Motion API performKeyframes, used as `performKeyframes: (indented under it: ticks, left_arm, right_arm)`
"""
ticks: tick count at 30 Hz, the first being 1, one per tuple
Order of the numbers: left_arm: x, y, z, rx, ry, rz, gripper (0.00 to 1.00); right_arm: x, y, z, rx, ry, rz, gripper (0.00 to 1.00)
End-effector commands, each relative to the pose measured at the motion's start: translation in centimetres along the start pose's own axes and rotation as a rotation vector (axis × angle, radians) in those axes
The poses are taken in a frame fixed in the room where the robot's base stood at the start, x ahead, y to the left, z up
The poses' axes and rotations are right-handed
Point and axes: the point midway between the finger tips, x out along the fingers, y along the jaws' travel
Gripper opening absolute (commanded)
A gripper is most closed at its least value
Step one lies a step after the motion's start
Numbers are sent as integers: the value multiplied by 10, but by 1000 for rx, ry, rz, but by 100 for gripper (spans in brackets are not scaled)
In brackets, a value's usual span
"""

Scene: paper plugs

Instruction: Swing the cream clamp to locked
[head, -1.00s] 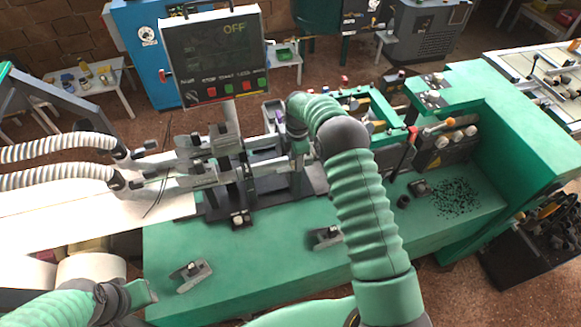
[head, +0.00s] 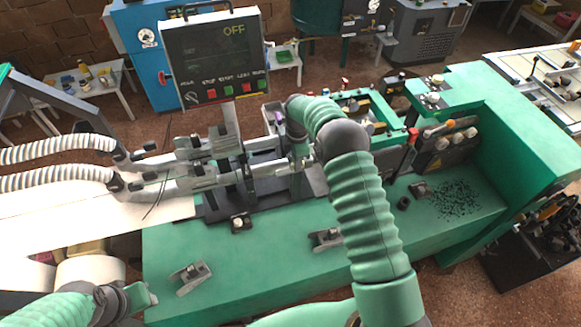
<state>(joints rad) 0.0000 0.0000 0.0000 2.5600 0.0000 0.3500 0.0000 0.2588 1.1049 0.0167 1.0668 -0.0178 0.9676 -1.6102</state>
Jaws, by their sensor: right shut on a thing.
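My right gripper (head: 301,162) reaches down over the middle of the green machine, at the right end of the grey metal rails. It is shut on a small pale part, seemingly the handle of the cream clamp (head: 309,162). The gripper and forearm hide most of this clamp, so its angle cannot be read clearly. My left gripper (head: 140,296) is low at the left, near the machine's front left corner and away from the clamp. Its fingers are too unclear to tell open from shut.
A panel reading OFF (head: 212,55) stands behind the rails. Small grey clamp blocks (head: 190,275) sit on the green bed (head: 270,275). Pale hoses (head: 60,180) come in from the left. Black scraps (head: 455,198) lie at the right. The front of the bed is mostly clear.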

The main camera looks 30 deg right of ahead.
Motion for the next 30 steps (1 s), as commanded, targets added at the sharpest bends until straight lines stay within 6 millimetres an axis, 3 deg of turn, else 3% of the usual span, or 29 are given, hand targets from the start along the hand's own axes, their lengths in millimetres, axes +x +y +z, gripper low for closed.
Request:
performKeyframes:
  ticks: [4, 18, 21, 30]
  left_arm:
    - [3, 0, 1, 0, 0, 0, 36]
    - [6, 0, 2, 0, 0, 0, 36]
    - [6, 0, 2, 0, 0, 0, 36]
    - [6, 0, 2, 0, 0, 0, 36]
  right_arm:
    - [2, -1, 0, 181, -1, -3, 0]
    - [2, -3, -1, 1330, -5, -6, 0]
    - [2, -3, -1, 1507, -6, -8, 0]
    - [2, -4, -2, 1572, -8, -11, 0]
